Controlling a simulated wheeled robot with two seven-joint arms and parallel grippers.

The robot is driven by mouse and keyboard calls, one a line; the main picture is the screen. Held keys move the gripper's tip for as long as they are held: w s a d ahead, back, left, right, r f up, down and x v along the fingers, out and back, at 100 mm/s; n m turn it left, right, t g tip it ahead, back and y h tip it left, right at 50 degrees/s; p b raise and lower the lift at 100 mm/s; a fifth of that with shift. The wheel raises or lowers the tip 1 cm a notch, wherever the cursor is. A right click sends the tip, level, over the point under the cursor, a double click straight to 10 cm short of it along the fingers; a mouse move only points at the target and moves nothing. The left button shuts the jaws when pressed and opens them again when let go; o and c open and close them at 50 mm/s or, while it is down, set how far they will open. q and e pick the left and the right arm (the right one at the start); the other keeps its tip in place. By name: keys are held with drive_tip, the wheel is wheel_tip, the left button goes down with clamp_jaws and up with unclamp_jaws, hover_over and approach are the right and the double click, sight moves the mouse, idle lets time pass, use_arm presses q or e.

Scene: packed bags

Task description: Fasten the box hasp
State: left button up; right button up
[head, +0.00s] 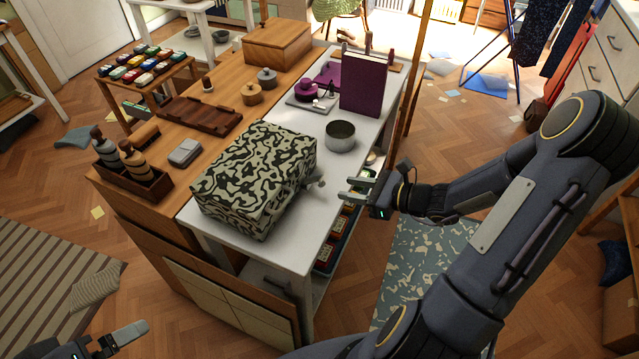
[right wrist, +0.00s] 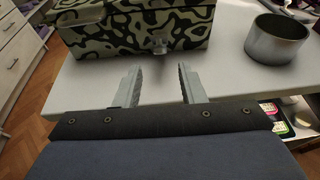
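The box (head: 255,165), with a black and pale green swirling pattern, sits on the white table with its lid down. A small grey hasp (head: 315,179) sticks out from its right side. In the right wrist view the hasp (right wrist: 160,45) shows on the front of the box (right wrist: 110,40), below the lid seam. I cannot tell whether its parts are engaged. My right gripper (head: 352,190) is just right of the hasp, apart from it. Its fingers (right wrist: 161,88) are spread and empty, facing the box. My left gripper (head: 120,338) is at the lower left, far from the box, partly out of frame.
A grey metal bowl (head: 341,136) stands on the white table (head: 300,238) behind the box, near my right gripper. A purple upright book (head: 364,84) stands farther back. A wooden tray (head: 199,117) and a bottle rack (head: 130,178) lie to the left. The table edge before the hasp is clear.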

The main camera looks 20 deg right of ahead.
drive_tip(key=b+x, duration=0.2)
drive_tip(key=x, duration=0.3)
drive_tip(key=shift+a+f, duration=0.1)
drive_tip(key=shift+f, duration=0.1)
drive_tip(key=shift+b+x, duration=0.6)
drive_tip(key=shift+x, duration=0.3)
drive_tip(key=shift+r, duration=0.15)
drive_tip(key=c, duration=0.7)
